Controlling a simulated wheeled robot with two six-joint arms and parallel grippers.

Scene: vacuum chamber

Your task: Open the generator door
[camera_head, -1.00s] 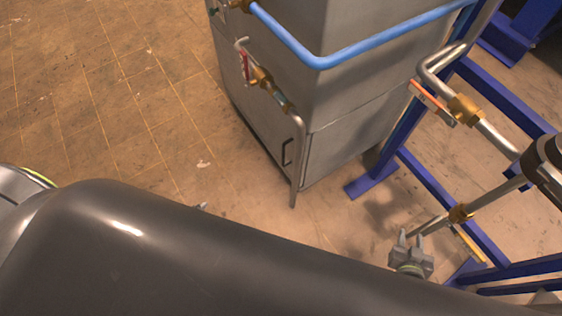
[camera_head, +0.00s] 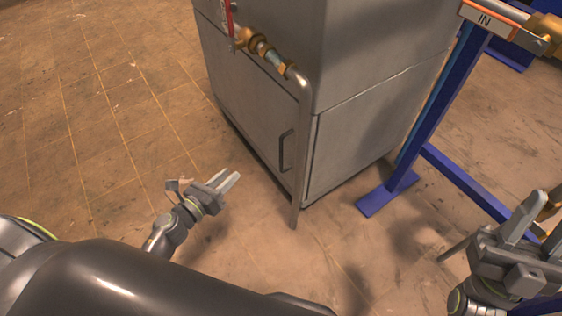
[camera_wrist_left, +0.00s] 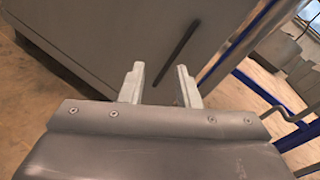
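The generator (camera_head: 370,120) is a grey metal cabinet at the top centre of the head view. Its door (camera_head: 245,110) is on the left-hand face and looks closed. A dark vertical bar handle (camera_head: 283,150) sits near the door's right edge. My left gripper (camera_head: 231,173) is open and empty, in front of the door and left of the handle, apart from it. In the left wrist view the handle (camera_wrist_left: 178,53) shows beyond and between the two spread fingers (camera_wrist_left: 160,78). My right gripper (camera_head: 546,211) is open and empty at the lower right.
A metal pipe (camera_head: 301,150) with brass fittings and a red valve lever runs down beside the handle at the cabinet's corner. A blue frame (camera_head: 430,110) with an "IN" label (camera_head: 490,18) stands to the right. The tiled floor at left is clear.

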